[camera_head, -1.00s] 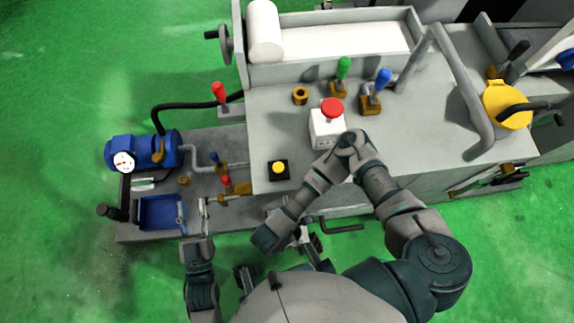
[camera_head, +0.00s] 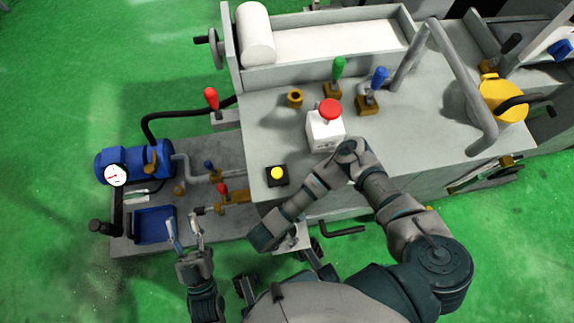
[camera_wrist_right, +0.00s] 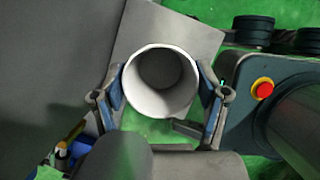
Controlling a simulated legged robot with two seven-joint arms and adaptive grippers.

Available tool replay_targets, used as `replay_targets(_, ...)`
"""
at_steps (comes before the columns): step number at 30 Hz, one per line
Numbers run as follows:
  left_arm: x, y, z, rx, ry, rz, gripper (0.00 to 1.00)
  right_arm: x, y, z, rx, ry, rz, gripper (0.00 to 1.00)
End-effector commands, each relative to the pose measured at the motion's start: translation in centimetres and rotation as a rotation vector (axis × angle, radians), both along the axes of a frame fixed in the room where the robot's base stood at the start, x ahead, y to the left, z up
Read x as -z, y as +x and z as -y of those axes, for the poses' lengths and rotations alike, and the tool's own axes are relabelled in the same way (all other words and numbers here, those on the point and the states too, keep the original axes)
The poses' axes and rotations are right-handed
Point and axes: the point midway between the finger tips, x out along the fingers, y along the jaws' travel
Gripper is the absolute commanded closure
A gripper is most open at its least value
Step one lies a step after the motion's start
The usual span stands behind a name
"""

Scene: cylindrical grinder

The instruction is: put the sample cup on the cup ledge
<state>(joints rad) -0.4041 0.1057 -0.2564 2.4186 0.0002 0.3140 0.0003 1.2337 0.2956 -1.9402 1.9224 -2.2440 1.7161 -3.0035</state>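The white, round, open-topped sample cup (camera_wrist_right: 160,82) shows in the right wrist view, between the two blue-padded fingers of my right gripper (camera_wrist_right: 161,92). The fingers press on its two sides. A flat grey plate, which looks like the cup ledge (camera_wrist_right: 182,28), lies behind and below the cup; I cannot tell whether they touch. In the head view a pale ledge (camera_head: 293,240) juts from the machine's front beside my right wrist; my forearm hides the cup and fingers there. My left gripper (camera_head: 184,230) is open and empty near the blue tray (camera_head: 152,225).
The grey grinder (camera_head: 400,140) carries a red-topped white button box (camera_head: 325,130), a yellow button (camera_head: 277,174) and coloured levers. A blue motor (camera_head: 150,160) with a gauge stands at left. A dark handle (camera_head: 343,230) sticks out right of the ledge. Green floor is free at left.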

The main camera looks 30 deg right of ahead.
Motion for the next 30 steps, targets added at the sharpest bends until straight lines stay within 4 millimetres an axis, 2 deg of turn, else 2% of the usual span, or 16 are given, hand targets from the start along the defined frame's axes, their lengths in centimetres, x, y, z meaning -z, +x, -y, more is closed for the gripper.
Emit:
replay_targets(12, -0.1, 0.2, 0.1, 0.001, 0.005, -0.013, 0.60, -0.4, 0.0, 0.0, 0.000, 0.001, 0.002, 0.16)
replay_targets(16, 0.8, 0.5, 0.2, 0.002, 0.032, -0.097, 0.60, -2.5, 0.0, -0.9, -0.002, 0.003, 0.005, 0.16)
replay_targets(24, 3.6, 1.5, 0.1, 0.004, 0.101, -0.315, 0.60, -8.2, -0.2, -3.2, -0.003, 0.002, 0.006, 0.16)
replay_targets(30, 5.2, 1.6, 0.0, 0.004, 0.131, -0.412, 0.60, -10.7, -0.4, -4.3, -0.002, 0.001, 0.004, 0.16)
